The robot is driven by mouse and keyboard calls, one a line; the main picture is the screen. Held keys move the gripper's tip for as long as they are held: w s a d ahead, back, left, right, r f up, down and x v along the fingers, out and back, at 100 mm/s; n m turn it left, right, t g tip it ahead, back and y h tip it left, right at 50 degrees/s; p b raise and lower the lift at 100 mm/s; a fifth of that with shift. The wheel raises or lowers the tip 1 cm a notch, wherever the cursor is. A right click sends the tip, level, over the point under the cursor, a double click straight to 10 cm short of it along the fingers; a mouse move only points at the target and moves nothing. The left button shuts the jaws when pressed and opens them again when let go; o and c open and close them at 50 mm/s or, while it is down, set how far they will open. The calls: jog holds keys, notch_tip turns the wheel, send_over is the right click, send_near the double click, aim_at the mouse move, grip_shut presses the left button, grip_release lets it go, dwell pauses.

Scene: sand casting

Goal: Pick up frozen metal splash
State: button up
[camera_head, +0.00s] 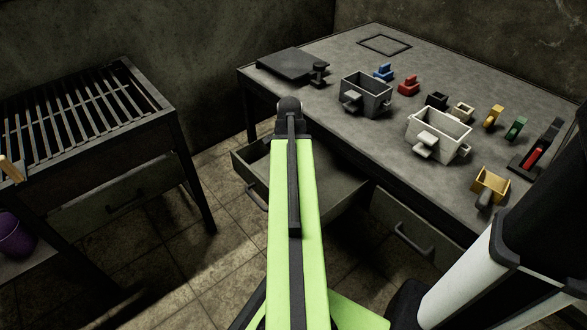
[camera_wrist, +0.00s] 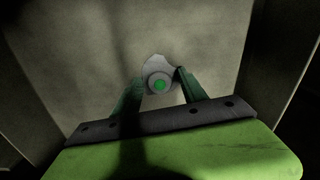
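A small pale grey piece with a rounded, uneven outline (camera_wrist: 153,62), which looks like the metal splash, shows in the wrist view against the grey floor of an open drawer. A round part with a bright green spot sits at its near side. My gripper (camera_wrist: 160,77) has its two dark green fingers at either side of this piece, their tips very close to it. I cannot tell whether they press on it or whether it is off the drawer floor. In the head view my green arm hides the gripper and the piece.
The open drawer (camera_head: 343,185) has walls close around my gripper. The table (camera_head: 330,62) above it holds a grey box (camera_head: 366,97), a white box (camera_head: 437,134), a yellow scoop-like box (camera_head: 490,186) and small coloured parts. A grated bench (camera_head: 95,150) stands left; floor between is clear.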

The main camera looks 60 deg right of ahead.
jog(key=c, duration=0.7)
jog(key=shift+c, duration=0.2)
notch_tip(320, 180, up, 10)
jog(key=p, duration=1)
jog(key=shift+r, duration=0.2)
